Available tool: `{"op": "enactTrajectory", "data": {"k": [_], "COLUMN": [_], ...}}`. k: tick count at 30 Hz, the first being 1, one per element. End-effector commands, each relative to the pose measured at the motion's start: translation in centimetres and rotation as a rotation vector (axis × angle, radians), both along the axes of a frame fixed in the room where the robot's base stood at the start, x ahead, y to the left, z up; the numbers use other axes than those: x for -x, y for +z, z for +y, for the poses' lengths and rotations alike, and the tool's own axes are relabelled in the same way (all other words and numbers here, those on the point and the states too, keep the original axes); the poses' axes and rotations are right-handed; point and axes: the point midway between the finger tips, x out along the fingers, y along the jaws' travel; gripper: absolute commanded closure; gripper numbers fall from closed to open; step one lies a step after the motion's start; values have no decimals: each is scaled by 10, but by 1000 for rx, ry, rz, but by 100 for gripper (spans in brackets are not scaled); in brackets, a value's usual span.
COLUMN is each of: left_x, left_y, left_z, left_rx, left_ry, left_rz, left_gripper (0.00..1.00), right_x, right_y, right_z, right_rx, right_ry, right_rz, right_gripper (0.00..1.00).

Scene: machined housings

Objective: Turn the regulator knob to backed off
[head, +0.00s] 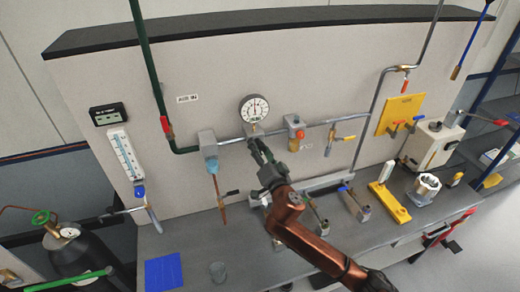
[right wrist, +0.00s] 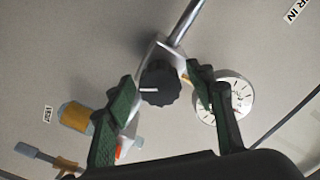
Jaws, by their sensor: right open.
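The regulator knob (right wrist: 160,84) is black and ridged, with a white pointer line that points left in the right wrist view. It sits on a grey regulator body (right wrist: 160,50) on a metal pipe. My right gripper (right wrist: 162,88) is open, its green fingers on either side of the knob with gaps to it. In the head view my right gripper (head: 259,150) is at the wall just below the round gauge (head: 254,108) and hides the knob. The gauge also shows beside the right finger in the wrist view (right wrist: 236,92). My left gripper is not in view.
A yellow-handled valve (head: 346,139) is farther right. The bench below holds several fittings, a blue mat (head: 164,272) and a yellow stand (head: 390,200).

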Motion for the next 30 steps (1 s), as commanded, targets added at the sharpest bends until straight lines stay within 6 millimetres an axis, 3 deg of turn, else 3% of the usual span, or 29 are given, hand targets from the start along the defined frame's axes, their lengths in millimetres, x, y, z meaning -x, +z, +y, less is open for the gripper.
{"op": "enactTrajectory", "data": {"k": [4, 22, 30], "left_x": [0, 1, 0], "left_y": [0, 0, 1], "left_z": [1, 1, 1], "left_rx": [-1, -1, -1], "left_ry": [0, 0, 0], "left_rz": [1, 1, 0], "left_gripper": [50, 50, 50], "right_x": [0, 0, 1], "right_y": [0, -1, -1], "right_z": [0, 0, 0], "right_rx": [0, 0, 21], "right_ry": [0, 0, 0], "right_rz": [0, 1, -4], "right_gripper": [50, 92, 93]}}
